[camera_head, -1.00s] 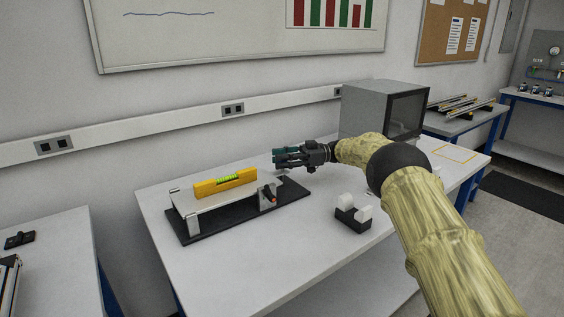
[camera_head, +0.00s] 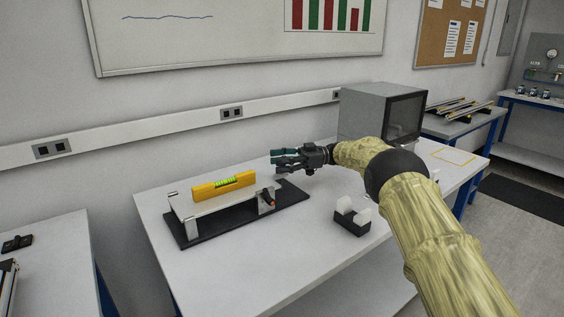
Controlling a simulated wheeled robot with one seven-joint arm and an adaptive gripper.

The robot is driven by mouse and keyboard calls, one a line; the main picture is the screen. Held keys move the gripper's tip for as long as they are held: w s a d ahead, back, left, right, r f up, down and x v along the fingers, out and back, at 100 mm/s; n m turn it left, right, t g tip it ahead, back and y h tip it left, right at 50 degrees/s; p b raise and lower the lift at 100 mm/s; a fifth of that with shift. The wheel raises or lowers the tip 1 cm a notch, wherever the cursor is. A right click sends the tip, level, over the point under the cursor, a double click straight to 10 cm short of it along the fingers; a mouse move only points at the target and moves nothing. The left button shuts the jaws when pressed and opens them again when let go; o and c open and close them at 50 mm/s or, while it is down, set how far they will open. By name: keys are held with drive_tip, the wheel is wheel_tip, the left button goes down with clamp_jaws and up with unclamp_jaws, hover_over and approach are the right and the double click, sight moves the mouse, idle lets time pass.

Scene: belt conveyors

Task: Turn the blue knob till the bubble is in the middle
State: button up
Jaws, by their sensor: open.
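A yellow spirit level (camera_head: 240,181) with a green vial stands on a light plate (camera_head: 205,202). The plate rests on a black base (camera_head: 215,231) on the white table. The bubble is too small to place in the vial. My gripper (camera_head: 274,160), with teal finger pads, is open and empty. It points left, above and behind the base's right end, apart from the level.
A black holder with white blocks (camera_head: 351,217) stands on the table right of the base. A grey box with a dark front (camera_head: 384,112) stands at the table's back right. The table front is clear.

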wheel_tip(320, 180, up, 10)
idle(0.6)
drive_tip(key=shift+w, duration=0.1)
